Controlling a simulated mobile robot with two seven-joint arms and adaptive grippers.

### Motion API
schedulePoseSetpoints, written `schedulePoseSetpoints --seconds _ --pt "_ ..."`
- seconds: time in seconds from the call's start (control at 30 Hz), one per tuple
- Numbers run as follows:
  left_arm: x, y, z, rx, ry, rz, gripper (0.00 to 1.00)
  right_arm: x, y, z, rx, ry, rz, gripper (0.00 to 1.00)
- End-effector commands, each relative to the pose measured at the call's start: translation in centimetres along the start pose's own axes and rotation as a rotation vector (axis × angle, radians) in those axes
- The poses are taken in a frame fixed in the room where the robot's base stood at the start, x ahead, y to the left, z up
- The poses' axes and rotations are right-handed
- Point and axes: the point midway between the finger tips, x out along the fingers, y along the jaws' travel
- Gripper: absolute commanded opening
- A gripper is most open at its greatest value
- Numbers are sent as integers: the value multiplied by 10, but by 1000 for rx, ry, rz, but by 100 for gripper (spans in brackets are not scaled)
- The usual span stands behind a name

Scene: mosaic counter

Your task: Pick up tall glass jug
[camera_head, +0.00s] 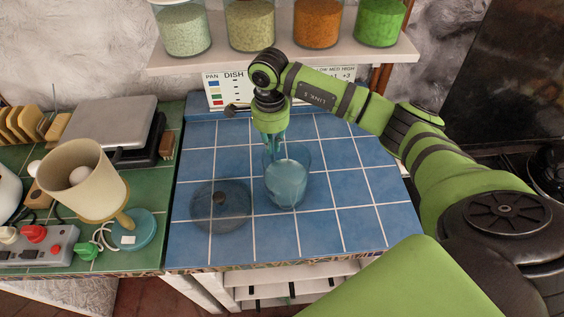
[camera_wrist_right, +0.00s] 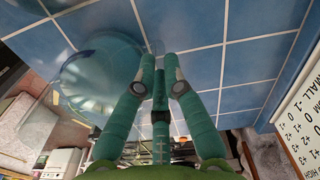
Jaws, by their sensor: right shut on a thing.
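The tall glass jug (camera_head: 287,182) is clear and bluish. It appears upright on the blue tiled counter in the head view. My right gripper (camera_head: 274,148) points down at the jug's far left upper edge and is shut on it. In the right wrist view, the teal fingers of the gripper (camera_wrist_right: 161,70) are close together beside the round jug (camera_wrist_right: 95,75), which lies to their left. The clear glass makes the exact contact hard to see. My left gripper is not in view.
A round glass lid (camera_head: 220,200) lies flat left of the jug. The blue counter (camera_head: 370,185) is clear to the right. A shelf (camera_head: 280,52) with several filled jars runs along the back.

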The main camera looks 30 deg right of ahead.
Motion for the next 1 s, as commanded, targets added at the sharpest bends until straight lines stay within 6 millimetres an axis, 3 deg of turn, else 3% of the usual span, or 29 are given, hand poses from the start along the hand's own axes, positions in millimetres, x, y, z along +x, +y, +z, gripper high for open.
schedulePoseSetpoints --seconds 0.27,0.53,1.0 --pt "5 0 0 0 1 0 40 -9 -2 0 0 -3 -5 0" --pt "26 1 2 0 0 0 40 -40 -2 0 -1 -3 -9 0" --pt "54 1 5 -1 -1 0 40 -89 78 -15 -1 1 -9 0"
